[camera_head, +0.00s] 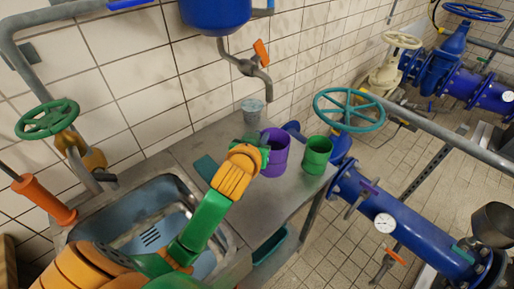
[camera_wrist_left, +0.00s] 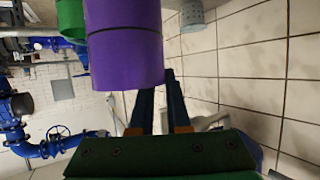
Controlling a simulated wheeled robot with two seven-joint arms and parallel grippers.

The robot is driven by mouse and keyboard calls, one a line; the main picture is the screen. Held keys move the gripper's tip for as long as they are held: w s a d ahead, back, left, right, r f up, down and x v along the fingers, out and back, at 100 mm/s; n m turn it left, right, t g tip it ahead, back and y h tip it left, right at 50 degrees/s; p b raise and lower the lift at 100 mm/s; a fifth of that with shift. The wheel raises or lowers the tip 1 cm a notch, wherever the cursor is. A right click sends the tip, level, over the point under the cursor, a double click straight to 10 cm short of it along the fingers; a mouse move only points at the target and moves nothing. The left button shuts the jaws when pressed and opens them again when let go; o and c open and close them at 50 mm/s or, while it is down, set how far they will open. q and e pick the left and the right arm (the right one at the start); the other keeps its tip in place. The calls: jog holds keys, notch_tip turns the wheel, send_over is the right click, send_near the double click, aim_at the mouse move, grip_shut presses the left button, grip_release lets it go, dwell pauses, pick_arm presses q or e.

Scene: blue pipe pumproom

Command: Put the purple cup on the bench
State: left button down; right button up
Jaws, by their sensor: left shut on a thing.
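A purple cup (camera_head: 277,153) is at my left gripper (camera_head: 262,142), over the metal bench (camera_head: 286,191). The cup looks upright. Whether its base touches the bench is hard to tell. My left gripper is shut on the cup's side; its fingers are mostly hidden behind my wrist in the head view. In the left wrist view the purple cup (camera_wrist_left: 125,48) fills the upper middle, against the dark fingers of my left gripper (camera_wrist_left: 166,80). My right gripper is not in view.
A green cup (camera_head: 317,155) stands just right of the purple cup near the bench edge. A grey cup (camera_head: 252,109) stands behind, below the tap (camera_head: 256,68). A sink (camera_head: 150,222) lies left. A teal valve wheel (camera_head: 349,110) and blue pipe (camera_head: 405,228) are right.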

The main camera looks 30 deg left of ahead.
pick_arm(q)
jog(key=w+a+f, duration=0.5)
jog(key=w+f, duration=0.1)
jog(key=f, duration=0.4)
jog(key=shift+w+f, duration=0.25)
jog(key=shift+w, duration=0.1)
jog(key=c, duration=0.8)
grip_release()
jog(key=shift+c, duration=0.2)
jog(key=v, duration=1.2)
jog(key=shift+p, duration=0.35)
